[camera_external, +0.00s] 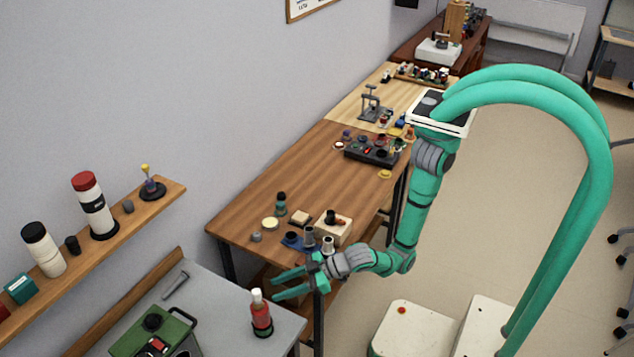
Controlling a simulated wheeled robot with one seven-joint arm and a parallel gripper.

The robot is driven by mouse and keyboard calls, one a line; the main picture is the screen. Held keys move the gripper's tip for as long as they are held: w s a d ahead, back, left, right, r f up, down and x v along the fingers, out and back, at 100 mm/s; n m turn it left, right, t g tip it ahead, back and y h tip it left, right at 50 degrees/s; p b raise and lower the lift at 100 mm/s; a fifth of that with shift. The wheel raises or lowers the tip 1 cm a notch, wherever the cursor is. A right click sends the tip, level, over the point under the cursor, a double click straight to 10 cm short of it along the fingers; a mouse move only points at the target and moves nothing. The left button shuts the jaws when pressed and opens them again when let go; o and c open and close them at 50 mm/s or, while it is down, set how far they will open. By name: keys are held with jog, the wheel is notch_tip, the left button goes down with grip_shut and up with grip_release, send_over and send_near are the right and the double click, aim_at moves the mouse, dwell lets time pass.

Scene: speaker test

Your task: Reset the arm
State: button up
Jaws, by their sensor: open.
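My gripper (289,284) is open, with its two green fingers pointing left. It is empty and hangs near the corner between the wooden table and the grey table. My green arm (417,205) comes down from the upper right and bends at the elbow toward the gripper. A red bottle with a white cap (261,317) stands upright on the grey table, just below and left of the fingers, apart from them as far as I can tell.
The wooden table (262,190) carries small jars, a light block (333,229) and a dark device (371,152). The grey table (215,300) holds a green box (180,336). A wall shelf (130,220) with bottles is at left. Open floor (500,220) lies right.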

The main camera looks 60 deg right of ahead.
jog(key=s+d+f+m+g+y, duration=0.1)
jog(key=s+d+f+g, duration=0.1)
jog(key=s+d+f, duration=0.35)
jog(key=s+d+f+m+g+y, duration=0.1)
jog(key=s+d+f+g, duration=0.15)
jog(key=s+f, duration=0.55)
jog(key=s+d+f+m+g+y, duration=0.1)
jog(key=s+d+f, duration=0.35)
jog(key=f, duration=0.55)
jog(key=w+d+r+t+h, duration=0.1)
jog(key=w+d+t+h, duration=0.15)
jog(key=d, duration=0.95)
jog(key=w+d+r+m+t+h, duration=0.1)
jog(key=d+r+h, duration=0.15)
jog(key=d, duration=0.85)
jog(key=w+d+t+h, duration=0.2)
jog(key=d+h, duration=0.1)
jog(key=d, duration=0.9)
jog(key=w+d+r+m+t+h, duration=0.2)
jog(key=d+r+m+t+h, duration=0.1)
jog(key=r, duration=0.6)
jog(key=shift+w+d+r+t, duration=0.4)
jog(key=shift+d+t, duration=0.15)
jog(key=shift+t, duration=0.35)
